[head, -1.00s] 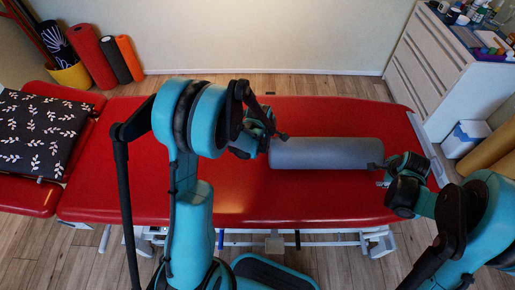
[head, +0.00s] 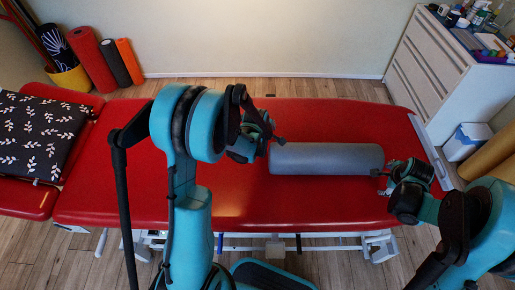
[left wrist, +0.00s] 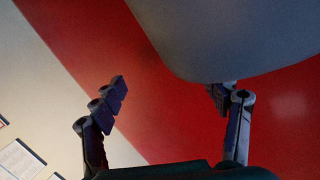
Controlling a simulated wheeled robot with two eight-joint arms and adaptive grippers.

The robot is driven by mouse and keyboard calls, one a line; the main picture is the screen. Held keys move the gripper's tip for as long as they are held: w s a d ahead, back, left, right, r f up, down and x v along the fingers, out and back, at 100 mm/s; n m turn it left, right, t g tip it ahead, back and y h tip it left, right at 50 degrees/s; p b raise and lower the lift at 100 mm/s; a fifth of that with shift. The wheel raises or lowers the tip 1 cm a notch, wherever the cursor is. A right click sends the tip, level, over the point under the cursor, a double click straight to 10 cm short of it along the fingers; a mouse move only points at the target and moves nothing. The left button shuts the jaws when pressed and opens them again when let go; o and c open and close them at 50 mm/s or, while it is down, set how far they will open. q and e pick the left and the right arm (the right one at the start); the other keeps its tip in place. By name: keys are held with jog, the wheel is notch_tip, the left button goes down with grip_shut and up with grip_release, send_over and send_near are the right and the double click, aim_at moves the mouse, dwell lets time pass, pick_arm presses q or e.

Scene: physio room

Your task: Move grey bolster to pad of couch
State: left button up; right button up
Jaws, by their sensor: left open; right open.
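The grey bolster (head: 326,159) lies lengthwise across the right part of the red couch pad (head: 240,205). My left gripper (head: 276,141) is open at the bolster's left end. In the left wrist view the open fingers (left wrist: 170,95) show with the bolster (left wrist: 235,35) large and close above the right finger, and the red pad (left wrist: 190,120) behind. Whether the finger touches the bolster I cannot tell. My right gripper (head: 384,182) is open beside the bolster's right end, with its fingers close to that end.
A black leaf-patterned cushion (head: 38,135) lies on the couch's left section. Rolled mats (head: 92,57) stand at the wall behind, by a yellow pot (head: 72,78). A white drawer cabinet (head: 430,60) and a white-and-blue box (head: 467,141) stand at the right. The pad's middle front is bare.

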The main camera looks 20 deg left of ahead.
pick_arm(q)
jog(key=shift+r, duration=0.1)
pick_arm(e)
jog(key=shift+d, duration=0.1)
pick_arm(q)
jog(key=v, duration=1.1)
jog(key=shift+s+r, duration=0.2)
jog(key=shift+r, duration=0.15)
pick_arm(e)
jog(key=v, duration=1.2)
pick_arm(q)
jog(key=shift+s, duration=0.1)
pick_arm(e)
jog(key=shift+s, duration=0.1)
